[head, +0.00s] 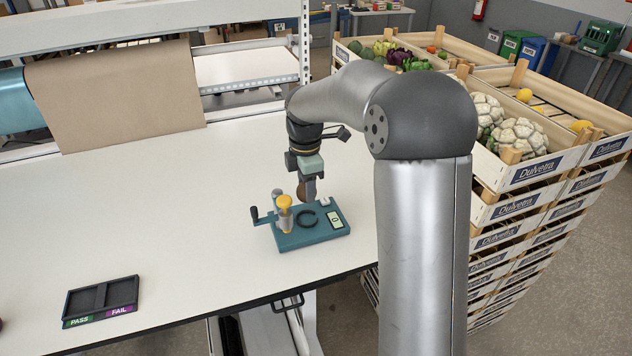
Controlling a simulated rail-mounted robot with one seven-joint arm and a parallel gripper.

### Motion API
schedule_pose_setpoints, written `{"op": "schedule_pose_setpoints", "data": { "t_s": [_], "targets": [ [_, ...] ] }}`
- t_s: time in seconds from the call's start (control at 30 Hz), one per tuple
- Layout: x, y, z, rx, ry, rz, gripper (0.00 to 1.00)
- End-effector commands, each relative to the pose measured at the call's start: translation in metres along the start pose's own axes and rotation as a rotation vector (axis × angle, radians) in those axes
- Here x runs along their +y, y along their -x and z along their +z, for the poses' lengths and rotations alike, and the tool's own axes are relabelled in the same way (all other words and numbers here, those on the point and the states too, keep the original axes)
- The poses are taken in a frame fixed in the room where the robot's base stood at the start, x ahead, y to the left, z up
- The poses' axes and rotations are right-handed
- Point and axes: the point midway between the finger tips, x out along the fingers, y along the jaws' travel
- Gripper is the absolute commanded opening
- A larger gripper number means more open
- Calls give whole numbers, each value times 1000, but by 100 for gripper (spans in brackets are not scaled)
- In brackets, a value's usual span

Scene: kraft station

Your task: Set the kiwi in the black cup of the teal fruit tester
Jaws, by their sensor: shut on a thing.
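The teal fruit tester (290,240) stands on the white table near its front right edge. It has a yellow-topped post, a crank on its left side and a small display at its right. The black cup (308,219) shows as a dark ring on top of the tester. My gripper (305,191) points down just behind and above the cup, shut on the brown kiwi (301,191). The kiwi is partly hidden by the gripper, and it looks apart from the cup, though the exact height is hard to tell.
A black tray (101,312) with PASS and FAIL labels lies at the table's front left. A brown paper roll (115,95) hangs at the back. Stacked crates (515,215) of produce stand to the right. The white tabletop (160,210) between tray and tester is clear.

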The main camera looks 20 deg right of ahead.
Motion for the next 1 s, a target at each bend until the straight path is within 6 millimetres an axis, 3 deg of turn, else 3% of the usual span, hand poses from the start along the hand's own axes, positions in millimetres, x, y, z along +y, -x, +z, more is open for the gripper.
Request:
{"op": "schedule_pose_setpoints", "data": {
  "t_s": [0.7, 1.0],
  "targets": [
    [0, -52, 0, 0, -3, 0, 16],
    [0, -56, 0, 0, -3, 0, 16]
  ]
}}
